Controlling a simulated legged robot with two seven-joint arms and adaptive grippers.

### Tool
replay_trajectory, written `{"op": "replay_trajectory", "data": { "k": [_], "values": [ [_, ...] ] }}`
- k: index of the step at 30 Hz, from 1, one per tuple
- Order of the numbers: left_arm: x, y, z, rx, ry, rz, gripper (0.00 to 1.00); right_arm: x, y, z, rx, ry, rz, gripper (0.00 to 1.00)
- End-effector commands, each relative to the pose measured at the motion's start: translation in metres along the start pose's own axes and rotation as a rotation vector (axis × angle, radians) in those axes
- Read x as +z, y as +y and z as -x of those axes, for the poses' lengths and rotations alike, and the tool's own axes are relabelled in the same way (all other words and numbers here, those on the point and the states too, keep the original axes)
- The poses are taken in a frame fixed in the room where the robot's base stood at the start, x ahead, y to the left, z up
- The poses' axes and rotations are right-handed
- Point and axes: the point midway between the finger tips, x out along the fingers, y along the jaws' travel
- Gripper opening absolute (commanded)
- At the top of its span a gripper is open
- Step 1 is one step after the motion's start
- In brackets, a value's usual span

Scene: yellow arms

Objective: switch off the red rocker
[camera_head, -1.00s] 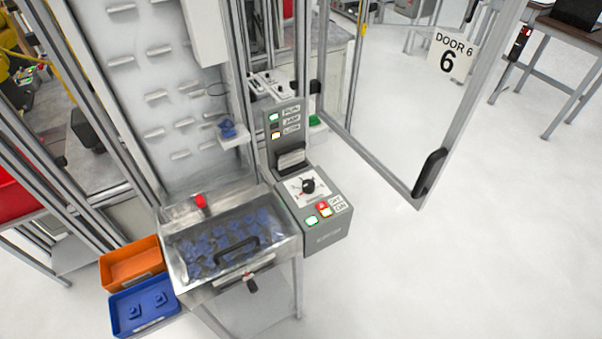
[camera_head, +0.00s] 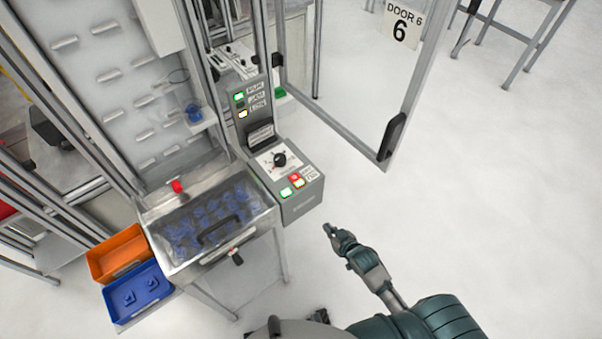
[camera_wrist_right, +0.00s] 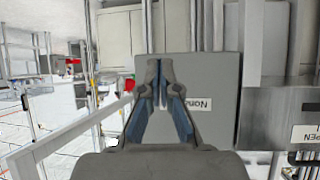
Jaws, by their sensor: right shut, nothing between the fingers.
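The grey control box (camera_head: 300,200) stands right of the glass-topped bin. On its sloped top a small red rocker (camera_head: 294,177) sits beside white labels, close to a yellow-lit switch (camera_head: 299,183) and a green-lit switch (camera_head: 286,192). My right gripper (camera_head: 328,230) is to the right of and nearer than the box, apart from it, over the white floor in the head view. In the right wrist view its fingers (camera_wrist_right: 161,88) are together and empty, in front of a grey panel (camera_wrist_right: 205,75) with an upside-down label. The rocker cannot be made out there.
A black dial (camera_head: 280,159) sits above the switches, and a lit indicator column (camera_head: 247,103) rises behind. The bin (camera_head: 262,212) has a red knob (camera_head: 177,186) at its back. Orange (camera_head: 118,252) and blue (camera_head: 139,292) trays stand left. An open door frame (camera_head: 402,110) is behind right.

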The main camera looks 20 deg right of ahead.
Motion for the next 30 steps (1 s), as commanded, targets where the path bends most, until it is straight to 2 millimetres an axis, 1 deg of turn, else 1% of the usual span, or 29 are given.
{"op": "replay_trajectory", "data": {
  "k": [1, 2, 3, 6, 9, 12, 23, 26, 30],
  "values": [
    [0.012, -0.001, 0.005, 0.0, -0.009, -0.002, 0.4, -0.054, -0.001, 0.018, -0.02, 0.1, 0.013, 0.0],
    [0.019, -0.001, 0.005, 0.0, -0.011, -0.003, 0.4, -0.08, -0.003, 0.027, -0.034, 0.155, 0.018, 0.0],
    [0.029, -0.001, 0.005, 0.0, -0.016, -0.005, 0.4, -0.11, -0.006, 0.039, -0.053, 0.221, 0.023, 0.0],
    [0.048, -0.001, 0.006, 0.0, -0.023, -0.008, 0.4, -0.166, -0.015, 0.068, -0.095, 0.347, 0.034, 0.0],
    [0.058, -0.002, 0.006, 0.0, -0.025, -0.01, 0.4, -0.196, -0.022, 0.086, -0.122, 0.418, 0.042, 0.0],
    [0.063, -0.002, 0.006, 0.0, -0.027, -0.01, 0.4, -0.206, -0.025, 0.093, -0.134, 0.445, 0.043, 0.0],
    [0.063, -0.001, 0.005, -0.001, -0.027, -0.01, 0.4, -0.206, -0.024, 0.09, -0.133, 0.447, 0.042, 0.0],
    [0.063, -0.001, 0.006, -0.001, -0.028, -0.01, 0.4, -0.211, -0.025, 0.083, -0.133, 0.448, 0.041, 0.0],
    [0.062, -0.001, 0.007, 0.0, -0.027, -0.01, 0.4, -0.222, -0.028, 0.062, -0.133, 0.449, 0.041, 0.0]
  ]
}}
